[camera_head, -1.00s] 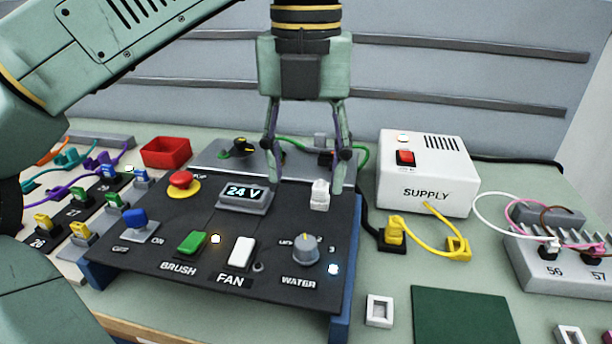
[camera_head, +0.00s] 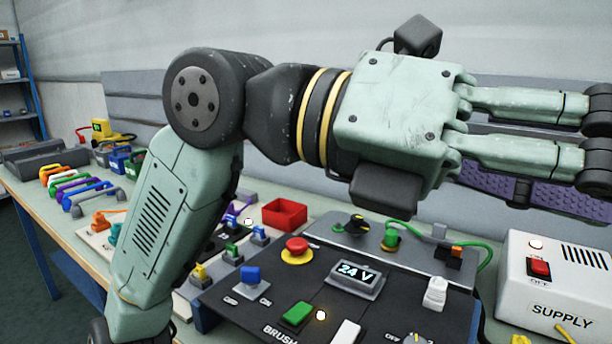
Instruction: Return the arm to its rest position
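My arm crosses the view, bent at a dark round joint at upper left. My gripper (camera_head: 550,155) is large and close to the camera, raised in front of the back wall and pointing right. Its two pale green finger links run to the right edge, with a purple ridged pad below them. The fingertips and the gap between them do not show clearly, so I cannot tell how far it is open. I see nothing held in the visible part. The gripper appears clear of the control panel (camera_head: 262,318).
The panel bears a red button (camera_head: 297,247), a 24 V display (camera_head: 356,274) and switches. A white supply box (camera_head: 560,290) stands at right. A red bin (camera_head: 285,213) sits behind the panel. Coloured handled items (camera_head: 90,190) lie on the bench at left; blue shelving (camera_head: 22,85) stands beyond.

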